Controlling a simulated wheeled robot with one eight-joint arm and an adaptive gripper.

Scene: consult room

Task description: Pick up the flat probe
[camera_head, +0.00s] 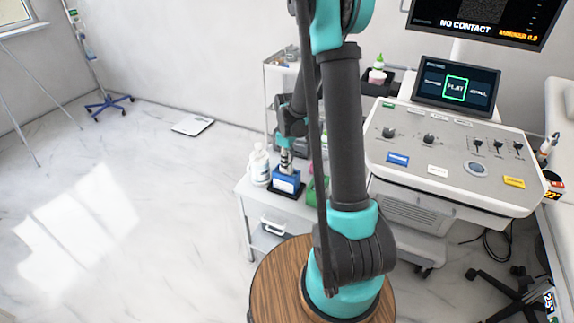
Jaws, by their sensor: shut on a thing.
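My gripper (284,143) is small and partly hidden behind my own arm link, pointing down over the white cart. It is shut on a slim pale and grey piece, apparently the flat probe (286,160). The lower end of this piece meets a blue holder (287,181) with a white label on its front. I cannot tell whether the probe is still seated in the holder or just above it. Its head is not visible.
A white bottle (259,165) stands left of the blue holder on the cart (249,189). A green holder (312,190) is partly hidden behind my arm. The console (450,158) is to the right; its screen (456,87) has "FLAT" framed in green. Floor at left is mostly clear.

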